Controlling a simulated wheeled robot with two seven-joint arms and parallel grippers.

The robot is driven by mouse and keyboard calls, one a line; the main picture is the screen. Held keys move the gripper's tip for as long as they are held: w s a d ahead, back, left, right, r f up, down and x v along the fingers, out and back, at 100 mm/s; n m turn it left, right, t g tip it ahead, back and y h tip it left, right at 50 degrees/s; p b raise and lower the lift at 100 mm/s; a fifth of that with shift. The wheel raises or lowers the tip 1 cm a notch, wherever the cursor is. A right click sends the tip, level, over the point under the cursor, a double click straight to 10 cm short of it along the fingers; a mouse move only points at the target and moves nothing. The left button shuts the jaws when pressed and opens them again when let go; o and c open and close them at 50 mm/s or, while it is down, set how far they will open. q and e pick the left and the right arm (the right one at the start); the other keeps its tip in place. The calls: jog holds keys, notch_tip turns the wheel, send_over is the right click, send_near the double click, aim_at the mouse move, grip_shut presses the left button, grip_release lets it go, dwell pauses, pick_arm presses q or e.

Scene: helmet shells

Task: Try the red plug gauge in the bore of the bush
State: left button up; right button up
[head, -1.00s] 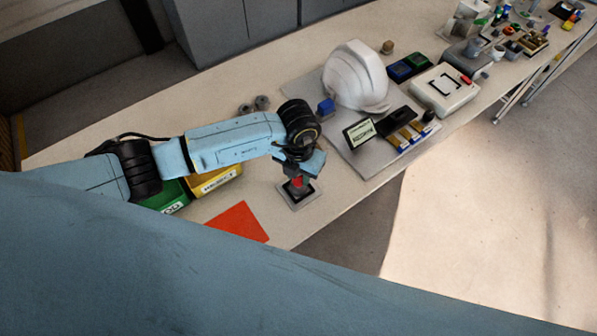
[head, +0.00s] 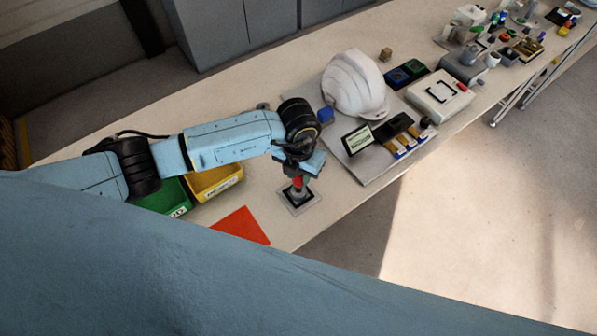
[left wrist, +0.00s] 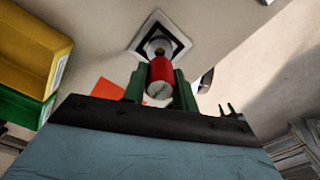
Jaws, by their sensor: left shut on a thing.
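The red plug gauge (head: 299,182) is upright in my left gripper (head: 300,178), which is shut on it. In the left wrist view the red handle of the gauge (left wrist: 160,76) sits between the green fingers. The grey bush (left wrist: 157,46) stands on a dark square pad with a pale border (left wrist: 181,45); the pad also shows in the head view (head: 308,203). My right gripper is not in view.
A red sheet (head: 240,225) lies left of the pad. A grey board (head: 372,165) with a small display (head: 358,139) and a white helmet (head: 352,82) is to the right. The bench edge runs close in front.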

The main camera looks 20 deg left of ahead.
pick_arm(q)
jog(key=shift+r+p, duration=0.95)
jog(key=shift+r, duration=0.35)
